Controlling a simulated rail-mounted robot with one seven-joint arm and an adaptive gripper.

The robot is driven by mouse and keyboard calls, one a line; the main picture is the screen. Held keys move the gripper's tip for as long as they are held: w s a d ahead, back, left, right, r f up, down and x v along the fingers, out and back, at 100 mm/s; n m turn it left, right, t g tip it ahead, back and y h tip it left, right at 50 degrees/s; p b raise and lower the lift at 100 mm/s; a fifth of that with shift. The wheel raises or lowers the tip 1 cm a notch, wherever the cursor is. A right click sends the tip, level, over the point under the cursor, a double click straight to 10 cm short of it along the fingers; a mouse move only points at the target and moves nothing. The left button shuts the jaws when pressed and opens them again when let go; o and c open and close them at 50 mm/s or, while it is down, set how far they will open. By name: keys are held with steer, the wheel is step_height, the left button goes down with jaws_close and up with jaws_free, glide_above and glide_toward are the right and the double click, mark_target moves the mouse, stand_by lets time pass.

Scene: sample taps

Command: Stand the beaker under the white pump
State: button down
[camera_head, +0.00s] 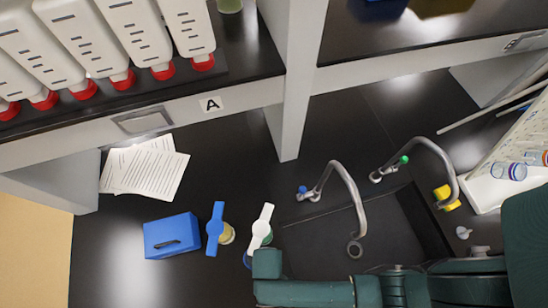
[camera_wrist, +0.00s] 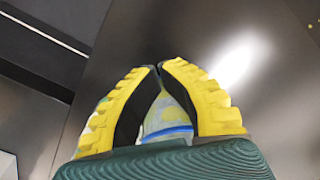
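The white pump (camera_head: 262,228) stands on the dark bench in the head view, with part of a green container below its head. My gripper (camera_head: 256,264) is just below the pump's near end, and the arm reaches in from the right. A blue edge of the beaker (camera_head: 247,261) shows beside my gripper, close to the pump's near end; the rest is hidden. In the wrist view, the yellow fingers of my gripper (camera_wrist: 160,70) close around the clear beaker (camera_wrist: 166,122), which has a blue band. I cannot tell whether its base touches the bench.
A blue pump (camera_head: 215,228) and a blue box (camera_head: 171,236) stand to the left. Papers (camera_head: 150,170) lie behind them. Two curved taps (camera_head: 350,195) (camera_head: 435,155) and a sink are to the right. Banded glassware (camera_head: 510,170) stands at the right edge. A white post (camera_head: 292,90) rises behind.

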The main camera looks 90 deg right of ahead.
steer(key=shift+s+a, duration=0.1)
steer(key=shift+s, duration=0.1)
steer(key=s+p, duration=0.1)
steer(key=s+a+p, duration=0.2)
steer(key=s, duration=0.1)
steer(key=shift+r, duration=0.3)
step_height(320, 180, up, 9)
steer(key=shift+w+d+r, duration=0.15)
steer(key=shift+w, duration=0.05)
